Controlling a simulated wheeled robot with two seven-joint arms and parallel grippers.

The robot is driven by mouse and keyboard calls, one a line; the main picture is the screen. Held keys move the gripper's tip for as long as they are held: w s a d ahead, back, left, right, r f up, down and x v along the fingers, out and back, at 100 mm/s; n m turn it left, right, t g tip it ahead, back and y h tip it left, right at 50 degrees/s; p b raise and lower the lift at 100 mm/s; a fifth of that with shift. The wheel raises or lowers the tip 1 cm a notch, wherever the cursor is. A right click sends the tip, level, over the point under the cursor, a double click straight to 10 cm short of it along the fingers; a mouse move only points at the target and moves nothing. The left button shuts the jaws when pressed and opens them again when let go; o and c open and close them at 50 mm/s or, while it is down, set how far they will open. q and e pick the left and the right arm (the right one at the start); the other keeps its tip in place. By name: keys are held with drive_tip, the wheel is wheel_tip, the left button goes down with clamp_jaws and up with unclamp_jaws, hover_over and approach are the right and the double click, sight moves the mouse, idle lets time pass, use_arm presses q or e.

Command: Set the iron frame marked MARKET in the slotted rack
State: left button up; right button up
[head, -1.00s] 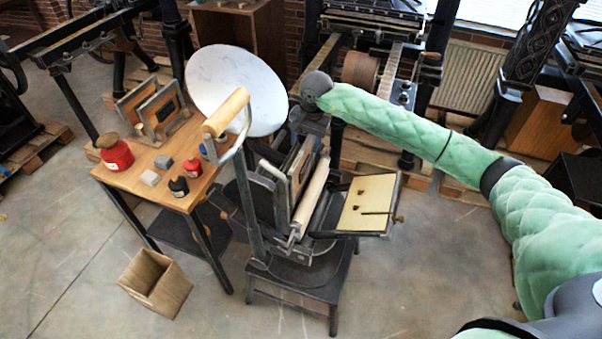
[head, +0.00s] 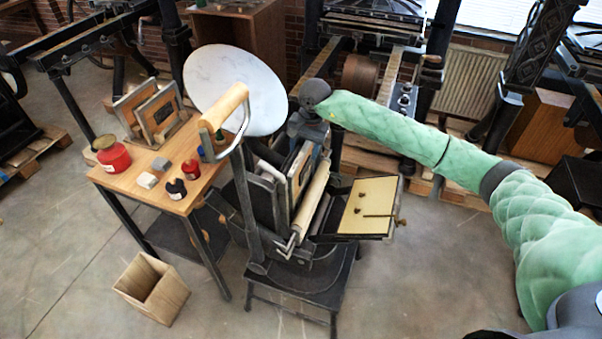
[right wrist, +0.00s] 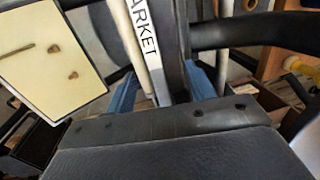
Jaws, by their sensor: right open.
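The iron frame marked MARKET stands upright in the hand press (head: 262,190); in the right wrist view its white label (right wrist: 146,38) reads "ARKET", the first letter cut off. It also shows as a dark-edged frame with wood inside (head: 299,172) in the head view. My right gripper (head: 308,138) is at its top edge; in the right wrist view the open blue fingers (right wrist: 162,92) lie on either side of it. Whether they touch it I cannot tell. The slotted rack (head: 163,139) is on the wooden table, holding upright frames. My left gripper is out of view.
The table (head: 200,190) also bears a red pot (head: 112,157), small bottles and grey blocks. The press's round white disc (head: 237,90) and wood-handled lever (head: 222,108) stand between rack and gripper. A cream-topped board (head: 368,207) juts right. A wooden box (head: 152,288) is on the floor.

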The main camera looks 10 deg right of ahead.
clamp_jaws()
drive_tip(key=shift+r, duration=0.1)
drive_tip(key=shift+r, duration=1.15)
drive_tip(key=shift+s+d+r+b, duration=0.15)
drive_tip(key=shift+s+d+b, duration=0.1)
drive_tip(key=shift+s+d, duration=0.35)
drive_tip(key=shift+s+d+r+b, duration=0.1)
drive_tip(key=shift+s+d+b, duration=0.2)
drive_tip(key=shift+d, duration=0.45)
drive_tip(key=shift+s+d+r+b, duration=0.15)
drive_tip(key=shift+s+d+b, duration=0.1)
drive_tip(key=shift+s+d, duration=0.35)
drive_tip(key=shift+w+d+r, duration=0.1)
drive_tip(key=shift+d+r, duration=0.05)
drive_tip(key=shift+d, duration=0.05)
drive_tip(key=s+d+r, duration=0.2)
drive_tip(key=d+r, duration=0.2)
drive_tip(key=shift+s+r+b, duration=0.4)
drive_tip(key=shift+b, duration=0.05)
